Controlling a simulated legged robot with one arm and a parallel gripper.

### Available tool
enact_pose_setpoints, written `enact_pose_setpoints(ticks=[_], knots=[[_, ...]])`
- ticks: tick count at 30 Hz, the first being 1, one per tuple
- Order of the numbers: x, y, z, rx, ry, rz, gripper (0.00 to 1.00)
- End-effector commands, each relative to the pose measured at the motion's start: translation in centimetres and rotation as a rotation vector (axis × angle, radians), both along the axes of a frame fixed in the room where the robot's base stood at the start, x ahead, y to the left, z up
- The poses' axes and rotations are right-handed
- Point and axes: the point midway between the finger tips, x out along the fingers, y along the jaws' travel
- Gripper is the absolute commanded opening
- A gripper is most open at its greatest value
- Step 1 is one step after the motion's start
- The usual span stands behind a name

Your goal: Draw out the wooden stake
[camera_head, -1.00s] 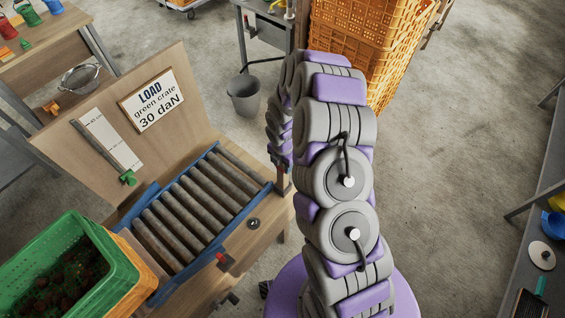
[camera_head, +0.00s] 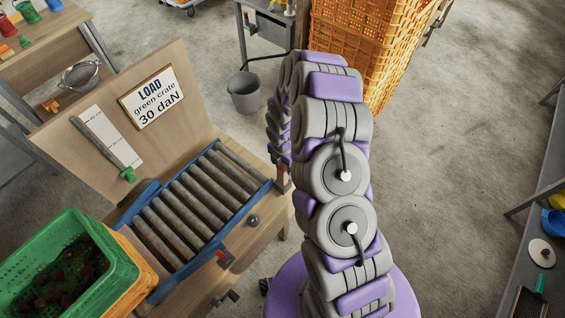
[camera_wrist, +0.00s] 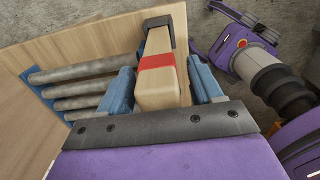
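The wooden stake (camera_wrist: 157,83) is pale with a red band and shows in the wrist view. Its far part passes through a dark bracket (camera_wrist: 158,22) at the edge of a wooden board. Its near end lies close to my gripper (camera_wrist: 165,88), between blue finger parts on its left and right. I cannot tell whether both fingers press on it. In the head view my arm hides the gripper, and I cannot make out the stake there.
A roller bed (camera_head: 195,204) in a blue frame sits on the wooden bench left of my arm. A green crate (camera_head: 102,243) with dark contents stands at the bench's lower left. A grey bucket (camera_head: 244,95) and stacked orange crates (camera_head: 350,35) are behind.

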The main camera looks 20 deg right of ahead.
Motion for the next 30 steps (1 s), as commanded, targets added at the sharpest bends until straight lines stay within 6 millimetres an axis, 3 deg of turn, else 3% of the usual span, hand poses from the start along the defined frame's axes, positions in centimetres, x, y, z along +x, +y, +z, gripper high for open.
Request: enact_pose_setpoints(ticks=[9,14,30], knots=[[0.0,0.0,0.0,-0.001,0.001,0.000,0.71],[0.0,0.0,1.1,-0.001,0.001,0.000,0.71],[0.2,0.1,11.1,0.000,-0.004,0.001,0.71]])
